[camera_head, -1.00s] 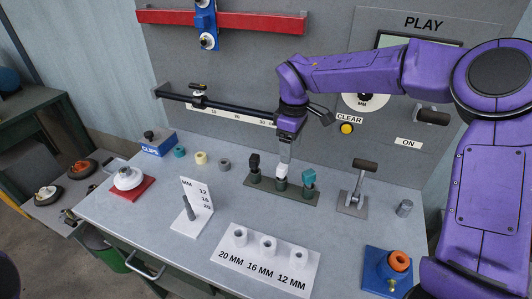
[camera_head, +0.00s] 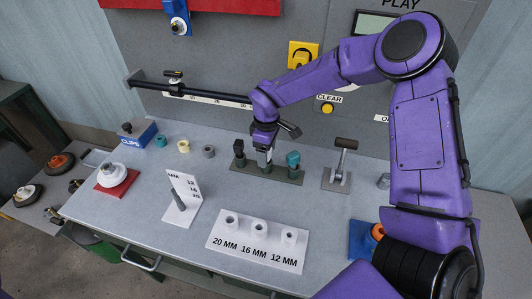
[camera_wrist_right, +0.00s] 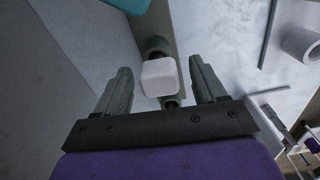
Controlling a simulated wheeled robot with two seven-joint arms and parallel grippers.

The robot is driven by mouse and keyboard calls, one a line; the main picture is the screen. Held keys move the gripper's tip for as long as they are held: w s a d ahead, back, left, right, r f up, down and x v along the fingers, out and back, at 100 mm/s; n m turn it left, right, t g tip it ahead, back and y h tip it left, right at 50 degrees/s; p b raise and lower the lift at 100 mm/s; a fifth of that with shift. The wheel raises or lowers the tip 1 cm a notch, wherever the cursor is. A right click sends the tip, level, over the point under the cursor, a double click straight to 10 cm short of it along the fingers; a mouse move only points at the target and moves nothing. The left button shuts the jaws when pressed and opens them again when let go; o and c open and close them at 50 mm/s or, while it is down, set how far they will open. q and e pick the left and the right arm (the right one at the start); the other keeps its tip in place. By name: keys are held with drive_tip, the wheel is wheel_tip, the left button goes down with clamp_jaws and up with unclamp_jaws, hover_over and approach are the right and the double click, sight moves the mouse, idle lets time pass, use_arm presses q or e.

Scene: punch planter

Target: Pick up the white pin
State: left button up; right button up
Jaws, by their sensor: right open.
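The white pin (camera_wrist_right: 159,77) shows in the right wrist view as a pale block-shaped top between the two fingers of my right gripper (camera_wrist_right: 160,85). The fingers are open, with a gap on each side of the pin. In the head view my right gripper (camera_head: 264,160) points down over the middle of the dark pin rack (camera_head: 288,177) and hides most of the white pin. My left gripper is not in view.
A lever (camera_head: 341,160) stands right of the rack. A white block with several holes (camera_head: 230,243) is in front, and a white size card (camera_head: 184,195) is to the left. A black bar (camera_head: 205,93) runs behind. The blue clips box (camera_head: 138,135) stands at the back left.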

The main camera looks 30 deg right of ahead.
drive_tip(key=c, duration=1.2)
drive_tip(key=shift+o, duration=0.2)
